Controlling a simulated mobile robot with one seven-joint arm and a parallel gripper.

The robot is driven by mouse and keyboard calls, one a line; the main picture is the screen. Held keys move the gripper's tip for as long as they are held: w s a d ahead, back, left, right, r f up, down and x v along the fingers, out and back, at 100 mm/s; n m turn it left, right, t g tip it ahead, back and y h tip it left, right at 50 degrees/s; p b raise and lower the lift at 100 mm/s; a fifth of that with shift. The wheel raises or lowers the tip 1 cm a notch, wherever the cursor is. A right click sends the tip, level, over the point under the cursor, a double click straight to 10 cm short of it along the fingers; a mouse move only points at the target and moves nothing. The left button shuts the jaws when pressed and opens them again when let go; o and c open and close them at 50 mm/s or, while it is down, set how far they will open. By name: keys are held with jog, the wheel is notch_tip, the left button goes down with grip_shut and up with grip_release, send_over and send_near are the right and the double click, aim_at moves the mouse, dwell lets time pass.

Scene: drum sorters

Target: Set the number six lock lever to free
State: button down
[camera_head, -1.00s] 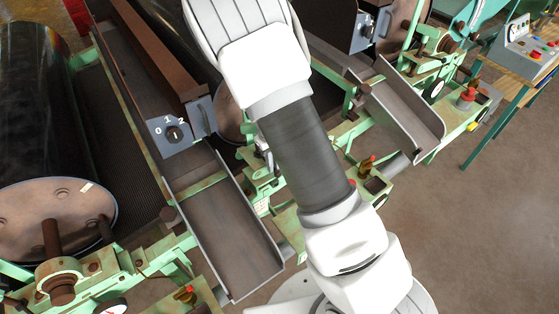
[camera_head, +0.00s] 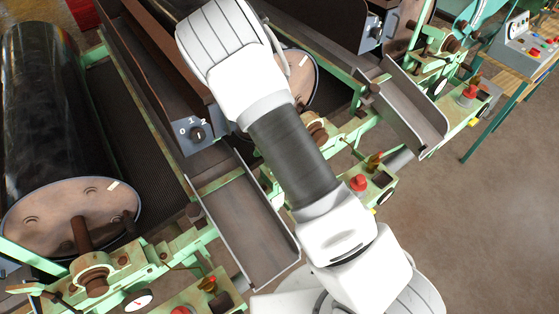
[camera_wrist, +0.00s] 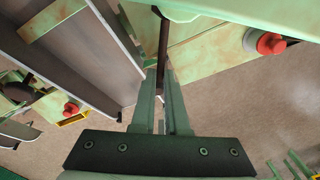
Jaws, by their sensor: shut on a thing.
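In the wrist view my gripper (camera_wrist: 161,92) has its two long fingers close together at the centre. A thin dark brown bar (camera_wrist: 163,45) stands between the fingertips, below a pale green frame part, and the fingers are shut on it. I cannot tell from a label whether this bar is the number six lock lever, as no number shows on it. In the head view my white arm covers the middle and my gripper is hidden.
A grey chute (camera_head: 250,225) and a dial box (camera_head: 196,132) marked 0, 1, 2 lie left of my arm. A dark drum (camera_head: 50,110) is at far left. A red button (camera_wrist: 270,44) sits right of my gripper. The floor (camera_head: 470,240) is clear at right.

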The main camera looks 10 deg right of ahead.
jog(key=shift+w+a+m, duration=0.1)
jog(key=shift+a+m, duration=0.2)
dwell(0.4)
jog(key=c, duration=0.9)
grip_release()
jog(key=r, duration=1.7)
jog(key=shift+a+r, duration=0.2)
jog(key=shift+r, duration=0.05)
